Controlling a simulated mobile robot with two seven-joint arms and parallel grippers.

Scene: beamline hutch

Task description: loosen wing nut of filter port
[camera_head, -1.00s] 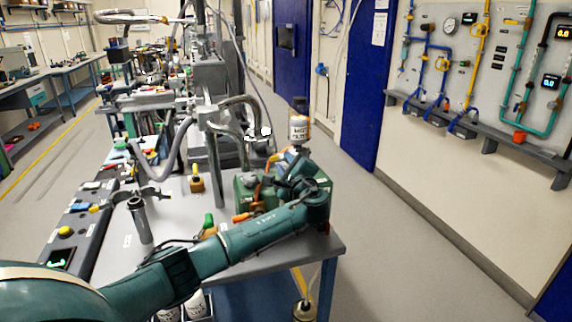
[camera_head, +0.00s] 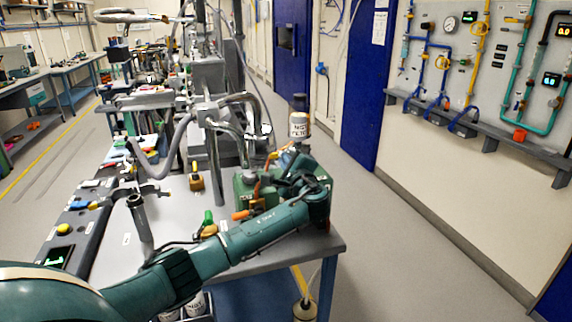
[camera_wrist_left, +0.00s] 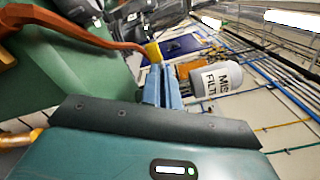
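The white filter canister (camera_head: 299,125), labelled as a mist filter, stands above the green pump (camera_head: 246,192) at the table's right end. In the left wrist view the canister (camera_wrist_left: 215,75) is tilted, just right of my fingertips. An amber-brown piece (camera_wrist_left: 187,69) shows between the fingertips and the canister. An orange bar with a yellow end (camera_wrist_left: 153,52) passes just beyond the fingers. My left gripper (camera_wrist_left: 165,72) has its two blue fingers close together with a thin gap; I see nothing gripped. I cannot make out the wing nut for sure. My right gripper is not in view.
The grey bench (camera_head: 180,225) carries a green-topped item (camera_head: 208,218), a yellow-black item (camera_head: 196,182) and an upright metal tube (camera_head: 139,217). Metal hoses (camera_head: 240,101) rise behind the pump. The floor (camera_head: 400,250) to the right is clear.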

